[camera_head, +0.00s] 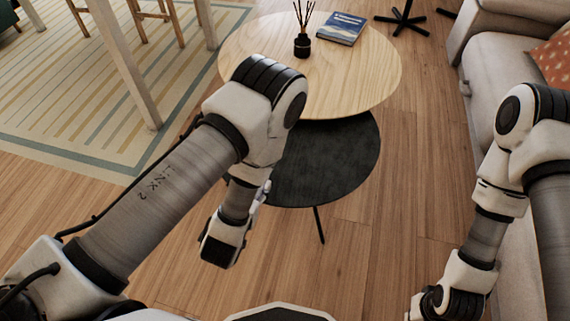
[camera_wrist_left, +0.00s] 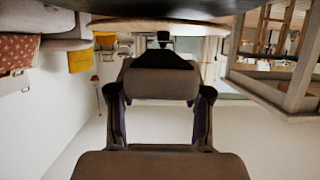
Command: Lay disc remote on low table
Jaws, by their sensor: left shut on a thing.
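The low table (camera_head: 350,80) has a round pale wood top in the head view, with a round black surface (camera_head: 335,165) lower down at its near side. My left arm reaches across toward the near side of both, and its fingers are mostly hidden there. In the left wrist view my left gripper (camera_wrist_left: 163,66) is shut on a small dark thing (camera_wrist_left: 163,57), apparently the disc remote. Its round outline cannot be made out. My right gripper (camera_head: 436,302) is low at the bottom right in the head view, away from the table, its fingers unclear.
A reed diffuser (camera_head: 302,44) and a blue book (camera_head: 342,28) stand at the back of the wood top. Its front and right are clear. A grey sofa (camera_head: 497,75) with an orange cushion (camera_head: 556,58) is at right. A striped rug (camera_head: 70,90) and wooden legs are at left.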

